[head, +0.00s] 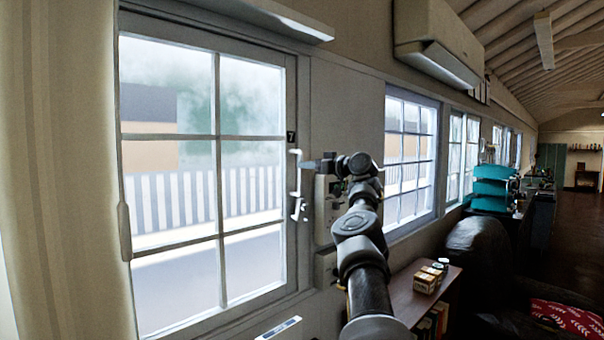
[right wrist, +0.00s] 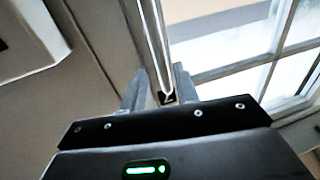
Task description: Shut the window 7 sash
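The window 7 sash (head: 218,135) is a pale frame with panes split by thin bars, at the left of the head view. A small dark "7" tag (head: 291,136) is by its right edge. A white lever handle (head: 296,172) and a latch piece (head: 299,209) sit at that edge. My right gripper (head: 308,164) is beside the handle. In the right wrist view, the right gripper's fingers (right wrist: 159,88) stand apart, with a white bar (right wrist: 151,35) between them. I cannot tell whether they touch it, nor how far the sash stands open. My left gripper is not in view.
A beige curtain (head: 60,170) hangs at the left. A second window (head: 409,160) is farther along the wall, under an air conditioner (head: 437,45). A low shelf (head: 448,283) with small boxes and a dark chair (head: 477,255) stand at the lower right.

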